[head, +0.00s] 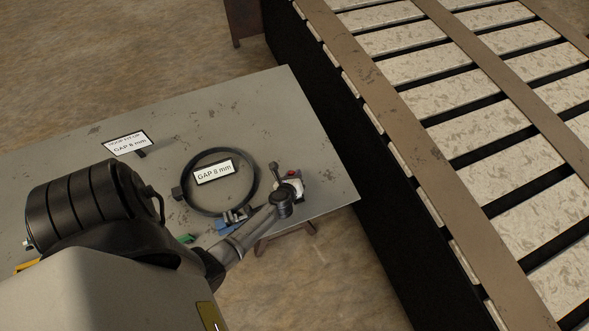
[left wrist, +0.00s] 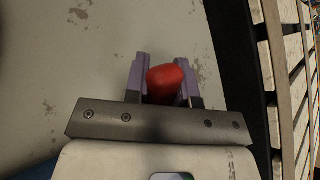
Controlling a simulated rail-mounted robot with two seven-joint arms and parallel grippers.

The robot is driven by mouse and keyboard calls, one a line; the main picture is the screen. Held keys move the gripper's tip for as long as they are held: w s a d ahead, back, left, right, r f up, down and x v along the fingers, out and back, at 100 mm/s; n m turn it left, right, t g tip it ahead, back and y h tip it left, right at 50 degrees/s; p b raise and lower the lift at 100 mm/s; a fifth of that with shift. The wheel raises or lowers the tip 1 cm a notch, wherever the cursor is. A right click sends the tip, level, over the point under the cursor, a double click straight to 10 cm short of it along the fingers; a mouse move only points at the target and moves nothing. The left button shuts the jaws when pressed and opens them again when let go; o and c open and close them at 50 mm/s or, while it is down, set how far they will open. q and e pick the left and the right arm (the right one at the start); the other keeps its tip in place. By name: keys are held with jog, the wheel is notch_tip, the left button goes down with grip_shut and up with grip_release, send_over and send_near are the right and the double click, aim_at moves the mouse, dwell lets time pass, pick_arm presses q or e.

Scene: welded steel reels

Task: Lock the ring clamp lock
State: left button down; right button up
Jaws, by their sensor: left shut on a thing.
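A dark ring clamp (head: 186,166) lies on the grey metal table. A small block sits on its left side, and small metal fittings (head: 237,214) sit at its front edge; I cannot make out the lock's state. My left gripper (head: 291,179) is at the right of the ring, over the table. In the left wrist view its purple fingers (left wrist: 161,82) are shut on a red grip (left wrist: 165,80), with one finger on each side. The red grip also shows as a small spot in the head view (head: 292,173). What it joins to is hidden.
A label reading GAP 8 mm (head: 213,172) shows over the ring, and another sign (head: 127,143) stands at the table's left. A blue piece (head: 229,227) lies by the near edge. A slatted conveyor (head: 450,140) runs along the right. The table's far part is clear.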

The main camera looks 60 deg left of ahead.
dwell(0.3)
pick_arm(q)
jog(key=c, duration=0.9)
grip_release()
jog(key=shift+c, duration=0.2)
pick_arm(e)
jog(key=shift+d+r, duration=0.1)
